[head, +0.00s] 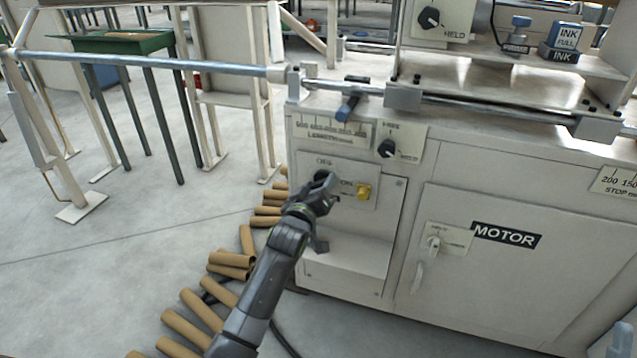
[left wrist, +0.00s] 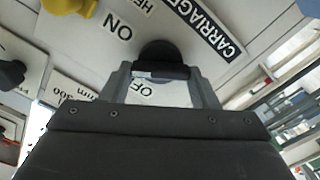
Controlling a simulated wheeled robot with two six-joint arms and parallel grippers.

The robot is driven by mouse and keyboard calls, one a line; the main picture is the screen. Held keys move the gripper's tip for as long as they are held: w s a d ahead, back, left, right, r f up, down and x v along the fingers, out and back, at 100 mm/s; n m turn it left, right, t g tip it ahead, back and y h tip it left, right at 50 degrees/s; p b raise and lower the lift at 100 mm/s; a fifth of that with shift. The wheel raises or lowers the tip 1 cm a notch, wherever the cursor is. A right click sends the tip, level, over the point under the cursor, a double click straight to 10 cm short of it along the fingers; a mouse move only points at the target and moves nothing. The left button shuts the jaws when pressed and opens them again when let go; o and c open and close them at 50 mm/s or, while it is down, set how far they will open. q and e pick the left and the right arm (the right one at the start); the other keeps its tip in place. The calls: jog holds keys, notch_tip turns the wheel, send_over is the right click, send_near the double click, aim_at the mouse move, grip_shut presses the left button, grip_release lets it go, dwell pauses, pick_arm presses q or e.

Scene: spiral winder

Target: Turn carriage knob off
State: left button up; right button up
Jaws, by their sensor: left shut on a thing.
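The carriage knob is a black rotary knob on a pale panel (head: 368,168) at the front of the machine. In the left wrist view the knob (left wrist: 158,50) sits between my fingertips, under the black CARRIAGE label (left wrist: 208,28). The ON mark is to its upper left and the OFF mark shows between my fingers, below the knob. My left gripper (head: 322,187) reaches up from below and is shut on the knob. In the head view the gripper mostly hides the knob. I cannot tell which mark the knob points to. My right gripper is not in view.
A yellow knob (head: 364,191) is just right of my left gripper. Another black knob (head: 386,148) is above right. The MOTOR cabinet door (head: 490,270) is farther right. Several cardboard tubes (head: 232,259) lie on the floor beside my left arm. The floor at far left is mostly clear.

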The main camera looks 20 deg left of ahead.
pick_arm(q)
jog(key=n, duration=0.2)
jog(key=shift+n+p, duration=0.35)
jog(key=shift+n, duration=0.05)
jog(key=shift+a+f+n, duration=0.1)
jog(key=shift+n, duration=2.6)
jog(key=shift+f+n, duration=0.1)
jog(key=shift+n, duration=1.4)
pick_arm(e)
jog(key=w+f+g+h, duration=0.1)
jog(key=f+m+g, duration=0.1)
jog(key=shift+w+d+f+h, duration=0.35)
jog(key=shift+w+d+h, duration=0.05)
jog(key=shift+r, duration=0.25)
